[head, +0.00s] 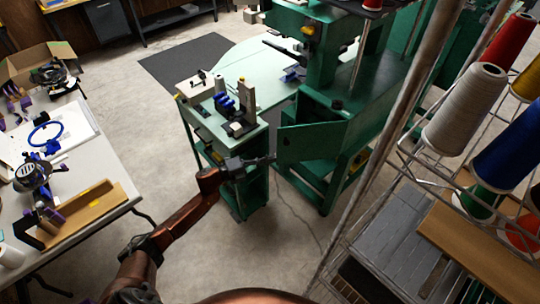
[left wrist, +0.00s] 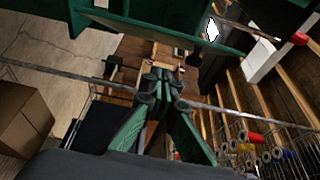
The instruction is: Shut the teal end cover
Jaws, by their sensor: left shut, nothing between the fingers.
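The teal end cover (head: 305,142) is a flat dark green panel in the head view. It stands out from the left end of the large green machine (head: 345,100), swung open at an angle. My left gripper (head: 268,160) is shut and empty, beside the panel's left edge; I cannot tell whether it touches it. In the left wrist view my left gripper's fingertips (left wrist: 162,82) are together. A green machine edge or panel crosses the top of that view; I cannot tell which part it is. My right gripper is not in view.
A small green cart (head: 222,125) with tools stands left of the cover. A wire rack with thread cones (head: 465,110) and a metal post (head: 390,130) stand at right. A cluttered white table (head: 85,165) is at left.

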